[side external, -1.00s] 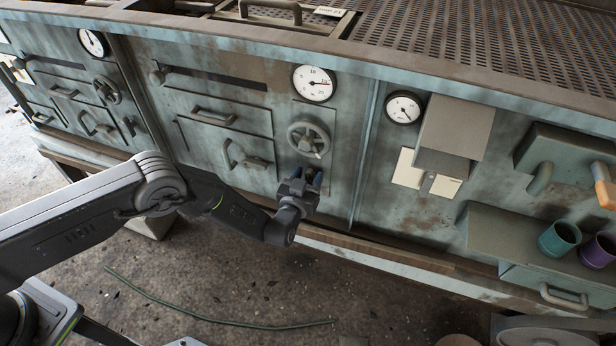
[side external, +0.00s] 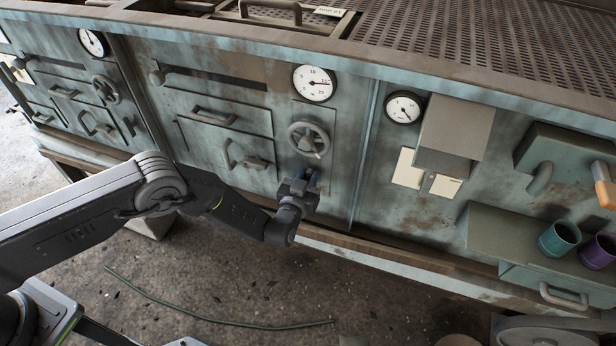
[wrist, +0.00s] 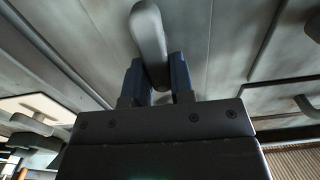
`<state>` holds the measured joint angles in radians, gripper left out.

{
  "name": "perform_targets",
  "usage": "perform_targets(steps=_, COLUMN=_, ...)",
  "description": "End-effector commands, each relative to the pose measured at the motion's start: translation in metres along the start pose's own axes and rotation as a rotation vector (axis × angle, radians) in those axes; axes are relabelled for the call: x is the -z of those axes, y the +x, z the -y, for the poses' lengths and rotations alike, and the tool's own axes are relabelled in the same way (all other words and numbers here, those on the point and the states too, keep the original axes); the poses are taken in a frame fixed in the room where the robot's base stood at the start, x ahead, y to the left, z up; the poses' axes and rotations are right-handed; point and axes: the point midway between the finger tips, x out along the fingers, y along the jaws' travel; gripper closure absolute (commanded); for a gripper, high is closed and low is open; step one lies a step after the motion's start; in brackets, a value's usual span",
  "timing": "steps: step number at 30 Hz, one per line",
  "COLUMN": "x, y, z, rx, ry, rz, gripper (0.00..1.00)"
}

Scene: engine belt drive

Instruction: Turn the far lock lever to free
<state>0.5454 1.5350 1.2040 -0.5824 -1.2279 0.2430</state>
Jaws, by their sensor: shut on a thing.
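In the wrist view, a grey rounded lever (wrist: 148,32) stands between the blue pads of my gripper (wrist: 160,72), and the jaws are shut on it. The lever's free end sticks out past the pads and leans a little to the left; its root is hidden. In the side view my gripper (side external: 306,180) is against the middle front panel, just below the handwheel (side external: 309,139). It hides the held lever there. I cannot tell from these frames whether this is the far lock lever.
Left of the gripper is a drawer door with a curved handle (side external: 246,158). To the right, a grey box (side external: 456,128) juts out above pale plates (side external: 446,186). Further right are a teal cup (side external: 559,238) and a purple cup (side external: 598,250). The floor in front is mostly clear.

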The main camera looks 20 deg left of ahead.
Motion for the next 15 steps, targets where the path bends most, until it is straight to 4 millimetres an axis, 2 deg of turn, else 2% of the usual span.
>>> perform_targets(steps=8, x=-0.0004, y=0.0004, z=-0.0033, rx=0.001, ry=0.151, rz=-0.001, gripper=1.0)
perform_targets(steps=15, x=-0.0015, y=0.0007, z=-0.0074, rx=0.001, ry=0.367, rz=0.0, gripper=1.0)
